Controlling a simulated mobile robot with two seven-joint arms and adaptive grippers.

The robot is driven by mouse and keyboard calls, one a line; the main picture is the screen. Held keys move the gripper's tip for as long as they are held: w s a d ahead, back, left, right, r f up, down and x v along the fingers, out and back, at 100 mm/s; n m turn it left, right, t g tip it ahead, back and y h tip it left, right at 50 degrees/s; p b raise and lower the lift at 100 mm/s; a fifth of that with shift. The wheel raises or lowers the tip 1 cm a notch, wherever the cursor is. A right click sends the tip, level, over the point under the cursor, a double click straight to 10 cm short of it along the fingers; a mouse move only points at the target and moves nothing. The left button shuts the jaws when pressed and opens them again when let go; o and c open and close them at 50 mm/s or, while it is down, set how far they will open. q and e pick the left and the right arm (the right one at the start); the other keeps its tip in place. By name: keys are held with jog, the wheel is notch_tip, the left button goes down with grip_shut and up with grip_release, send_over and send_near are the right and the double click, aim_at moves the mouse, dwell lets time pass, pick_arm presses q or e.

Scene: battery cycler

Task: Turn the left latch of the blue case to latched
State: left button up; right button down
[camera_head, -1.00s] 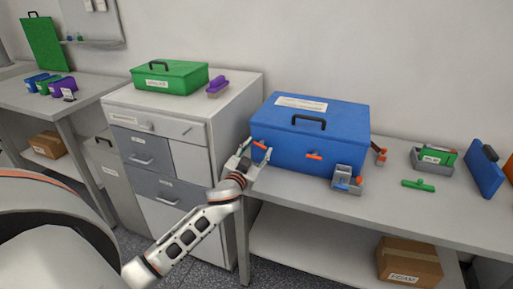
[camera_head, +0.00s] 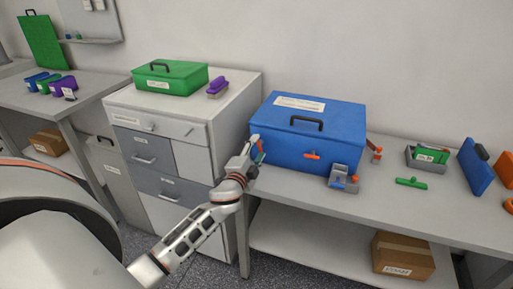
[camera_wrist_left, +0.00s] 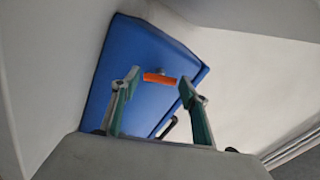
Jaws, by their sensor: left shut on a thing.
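The blue case (camera_head: 283,152) stands shut on the bench, with a dark handle on its lid. It also shows in the left wrist view (camera_wrist_left: 130,45). Its left latch (camera_wrist_left: 158,78) is an orange bar on the front face, between the two fingertips of my left gripper (camera_wrist_left: 160,84). In the head view my left gripper (camera_head: 258,150) is at the front left of the case, shut on the left latch, and mostly hides it. The right latch (camera_head: 312,156) is orange and lies about level. My right gripper is not in view.
A grey holder (camera_head: 344,179) with blue and orange parts stands close before the case. A green-handled tool (camera_head: 411,183) lies to the right. A drawer cabinet (camera_head: 185,130) bearing a green case (camera_head: 170,79) stands to the left, beside my left arm.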

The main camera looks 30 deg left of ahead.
pick_arm(q)
jog(key=shift+m+p, duration=0.35)
jog(key=shift+m, duration=1.55)
jog(key=o, duration=1.1)
jog(key=v, duration=1.2)
